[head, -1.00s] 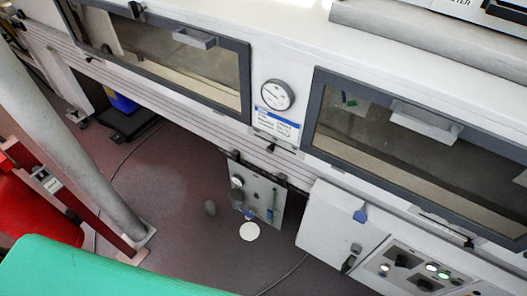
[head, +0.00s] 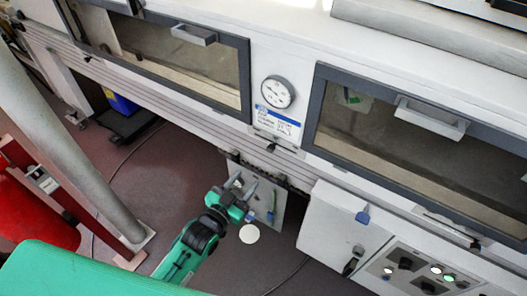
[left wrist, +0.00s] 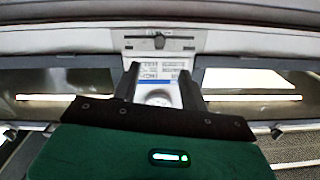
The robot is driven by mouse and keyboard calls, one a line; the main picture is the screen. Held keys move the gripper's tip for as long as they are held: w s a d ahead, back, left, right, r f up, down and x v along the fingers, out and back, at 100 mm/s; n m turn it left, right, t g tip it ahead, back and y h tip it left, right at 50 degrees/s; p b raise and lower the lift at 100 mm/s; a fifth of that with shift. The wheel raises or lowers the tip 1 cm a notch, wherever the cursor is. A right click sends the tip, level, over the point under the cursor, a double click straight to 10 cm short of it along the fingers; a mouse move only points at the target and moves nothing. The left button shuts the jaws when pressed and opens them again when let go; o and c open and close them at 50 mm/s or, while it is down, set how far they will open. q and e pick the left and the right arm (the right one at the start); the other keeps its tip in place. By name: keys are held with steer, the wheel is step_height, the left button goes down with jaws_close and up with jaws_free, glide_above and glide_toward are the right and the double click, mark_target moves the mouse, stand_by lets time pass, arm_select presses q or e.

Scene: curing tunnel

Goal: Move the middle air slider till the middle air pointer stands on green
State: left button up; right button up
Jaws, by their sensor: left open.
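A round dial (head: 277,92) with a grey rim is on the white tunnel front between the two windows. Its pointer and colours are too small to read. Below it are a white-and-blue label (head: 277,121) and a small black slider knob (head: 271,147). In the left wrist view the knob (left wrist: 159,41) sits in a dark horizontal slot, with the label (left wrist: 158,72) and part of the dial (left wrist: 159,98) between the fingers. My left gripper (head: 243,180) is open and empty, below the slider in the head view and apart from it. My right gripper is out of view.
A hanging panel (head: 268,211) with a green strip is partly hidden behind my left gripper. A white box (head: 325,222) and a control panel with lit buttons (head: 436,270) are at the lower right. A grey post (head: 70,150) stands at left.

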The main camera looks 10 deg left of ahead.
mark_target(269, 150)
arm_select(q)
steer(key=p+x, duration=0.3)
steer(key=x, duration=1)
steer(key=shift+w+d+r, duration=0.1)
steer(key=shift+w, duration=0.3)
jaws_close()
